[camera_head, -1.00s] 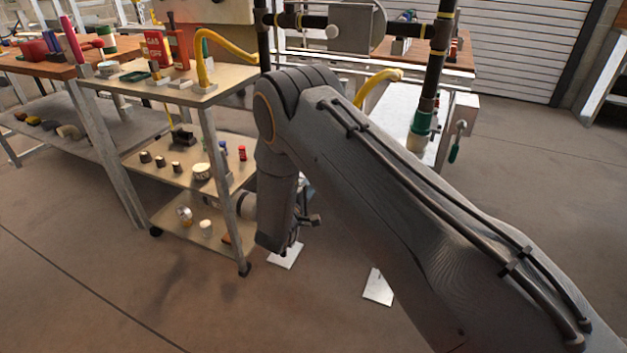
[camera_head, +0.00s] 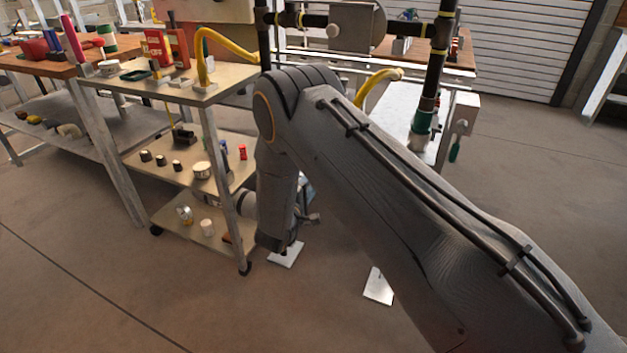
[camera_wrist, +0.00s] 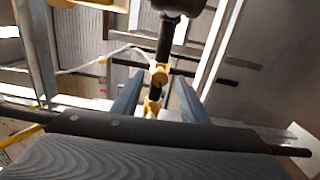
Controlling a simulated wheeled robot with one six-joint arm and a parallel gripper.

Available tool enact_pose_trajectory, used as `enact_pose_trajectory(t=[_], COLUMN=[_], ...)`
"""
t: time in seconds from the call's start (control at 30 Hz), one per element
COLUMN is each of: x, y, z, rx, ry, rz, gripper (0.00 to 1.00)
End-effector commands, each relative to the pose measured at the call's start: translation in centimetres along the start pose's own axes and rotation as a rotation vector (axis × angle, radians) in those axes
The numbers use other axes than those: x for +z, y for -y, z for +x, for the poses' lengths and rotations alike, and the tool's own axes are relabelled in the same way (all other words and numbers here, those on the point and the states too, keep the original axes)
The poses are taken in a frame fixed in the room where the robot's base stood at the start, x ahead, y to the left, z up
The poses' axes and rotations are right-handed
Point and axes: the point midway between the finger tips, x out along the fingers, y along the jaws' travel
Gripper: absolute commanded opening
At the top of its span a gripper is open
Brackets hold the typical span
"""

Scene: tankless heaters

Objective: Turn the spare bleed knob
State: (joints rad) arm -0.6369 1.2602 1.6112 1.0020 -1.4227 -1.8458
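In the wrist view my gripper (camera_wrist: 157,82) is open, its two grey fingers apart with nothing held between them. A black pipe with yellow bands (camera_wrist: 163,50) shows beyond and between the fingertips; I cannot tell its distance. In the head view my arm hangs down beside the cart, and the gripper's fingers cannot be made out there. I cannot identify the spare bleed knob for certain.
A three-tier cart (camera_head: 185,168) stands left of my arm, with small fittings on its shelves. A yellow hose (camera_head: 207,62) rises from its top. A wooden bench (camera_head: 35,62) is further left. White plates (camera_head: 378,287) lie on the floor. Open floor lies in front.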

Motion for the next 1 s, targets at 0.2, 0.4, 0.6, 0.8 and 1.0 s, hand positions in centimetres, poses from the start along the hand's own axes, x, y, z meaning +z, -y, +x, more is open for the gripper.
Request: enact_pose_trajectory(t=[0.2, 0.4, 0.6, 0.8, 1.0], x=[-0.1, -0.1, -0.1, -0.1, -0.1], y=[-0.1, -0.1, 0.0, 0.0, 0.0], z=[-2.9, -6.0, -7.5, -7.7, -7.7], rx=[0.0, -0.001, 0.0, 0.0, 0.0], ry=[-0.004, -0.003, -0.002, -0.001, -0.001], rz=[-0.002, -0.002, 0.0, 0.0, 0.0], gripper=[0.4, 0.4, 0.4, 0.4, 0.4])
